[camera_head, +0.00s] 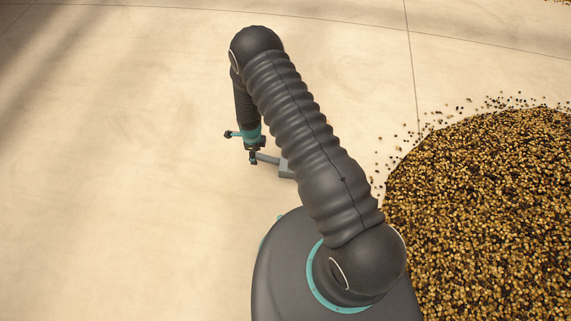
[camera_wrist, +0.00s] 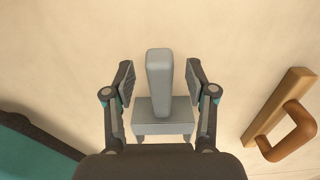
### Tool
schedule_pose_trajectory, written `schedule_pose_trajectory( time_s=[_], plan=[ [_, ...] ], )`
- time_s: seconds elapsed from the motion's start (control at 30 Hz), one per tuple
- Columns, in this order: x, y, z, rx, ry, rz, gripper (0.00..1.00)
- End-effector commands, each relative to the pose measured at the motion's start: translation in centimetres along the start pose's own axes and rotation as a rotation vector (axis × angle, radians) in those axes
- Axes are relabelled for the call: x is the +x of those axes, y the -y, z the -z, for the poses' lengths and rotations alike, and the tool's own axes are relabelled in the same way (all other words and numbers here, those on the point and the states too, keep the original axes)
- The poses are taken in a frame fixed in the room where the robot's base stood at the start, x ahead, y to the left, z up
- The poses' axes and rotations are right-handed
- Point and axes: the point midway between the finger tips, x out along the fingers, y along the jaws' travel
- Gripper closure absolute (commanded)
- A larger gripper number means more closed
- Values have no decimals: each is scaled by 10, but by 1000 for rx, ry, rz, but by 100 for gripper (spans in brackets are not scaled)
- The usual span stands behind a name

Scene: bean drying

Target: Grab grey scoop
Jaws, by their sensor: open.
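The grey scoop (camera_wrist: 160,112) lies on the pale floor in the wrist view, its handle pointing away between my fingers and its boxy end nearer my wrist. In the head view the scoop (camera_head: 286,168) shows beside my gripper (camera_head: 253,157), partly hidden by my arm. In the wrist view my gripper (camera_wrist: 159,84) is open, with one finger on each side of the handle and a gap on both sides.
A wooden tool with a looped handle (camera_wrist: 283,115) lies to the right in the wrist view. A large heap of beans (camera_head: 485,210) covers the right side in the head view, with loose beans around its edge. The floor at left is clear.

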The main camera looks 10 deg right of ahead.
Motion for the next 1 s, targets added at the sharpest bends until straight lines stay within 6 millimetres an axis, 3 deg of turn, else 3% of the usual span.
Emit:
schedule_pose_trajectory(
  time_s=[0.3, 0.37, 0.53, 1.0],
  plan=[
    [6, 0, 0, 0, 0, 0, 44],
    [6, 0, 0, 0, 0, 0, 56],
    [6, 0, 0, -1, 0, 0, 99],
    [0, 0, 0, -1, 0, 0, 100]
  ],
)
